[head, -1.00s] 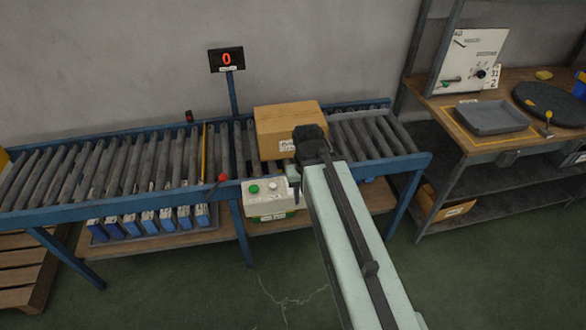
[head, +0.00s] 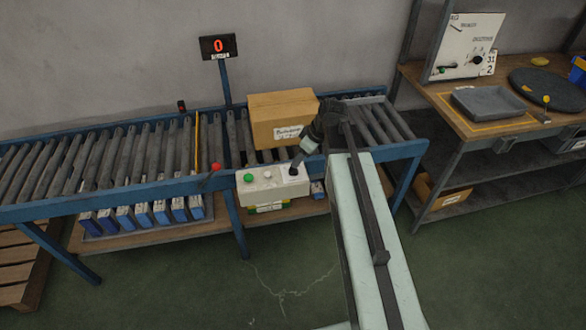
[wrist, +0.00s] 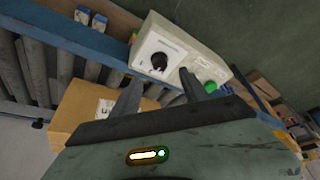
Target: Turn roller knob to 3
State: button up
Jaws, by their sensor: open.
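The pale control box (head: 265,187) is mounted on the conveyor's front rail. My gripper (head: 301,153) is just above and behind the knob in the head view. In the wrist view my gripper (wrist: 161,77) is open, its fingers apart and the knob beyond the gap between their tips. I see no contact.
A cardboard box (head: 283,118) stands on the rollers close behind my gripper. A display (head: 218,47) on a post reads 0. A workbench (head: 470,135) with a grey tray (head: 492,103) stands at the right.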

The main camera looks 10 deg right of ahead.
aim_at(293, 170)
jog(key=b+x, duration=0.6)
jog(key=x, duration=0.1)
jog(key=shift+f+b, duration=0.35)
jog(key=shift+r, duration=0.1)
